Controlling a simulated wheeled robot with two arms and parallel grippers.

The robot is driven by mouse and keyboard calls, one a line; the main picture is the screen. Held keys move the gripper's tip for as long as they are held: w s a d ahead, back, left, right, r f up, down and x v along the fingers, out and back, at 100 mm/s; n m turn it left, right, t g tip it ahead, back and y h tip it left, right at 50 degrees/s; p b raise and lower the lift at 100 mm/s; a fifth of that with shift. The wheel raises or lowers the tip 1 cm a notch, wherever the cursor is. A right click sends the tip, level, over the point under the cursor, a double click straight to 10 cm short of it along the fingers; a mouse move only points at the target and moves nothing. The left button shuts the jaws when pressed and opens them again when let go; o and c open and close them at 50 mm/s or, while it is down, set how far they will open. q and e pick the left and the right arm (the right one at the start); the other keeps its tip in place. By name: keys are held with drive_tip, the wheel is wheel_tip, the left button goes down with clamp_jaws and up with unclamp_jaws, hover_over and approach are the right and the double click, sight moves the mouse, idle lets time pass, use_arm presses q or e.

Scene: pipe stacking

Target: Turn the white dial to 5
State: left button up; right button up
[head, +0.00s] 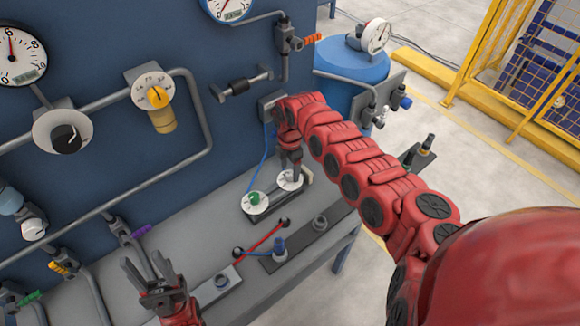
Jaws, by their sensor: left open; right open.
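The white dial (289,181) is a round white plate on a dark strip on the grey bench, at the centre of the head view. My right gripper (291,168) points down right at it, and its fingers cover part of the dial. The gripper is open; I cannot tell whether the fingers touch the knob. The dial's numbers and its setting are too small to read. My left gripper (147,268) is open and empty above the bench at the lower left, apart from the dial.
A green-knobbed dial (254,201) sits left of the white one on the same strip. A red bar (262,238) and a blue peg (279,248) are in front. The blue panel (225,125) behind carries pipes, gauges and a yellow-knobbed dial (155,95). A blue tank (352,72) stands behind right.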

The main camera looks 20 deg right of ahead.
drive_tip(key=shift+f, duration=0.4)
clamp_jaws()
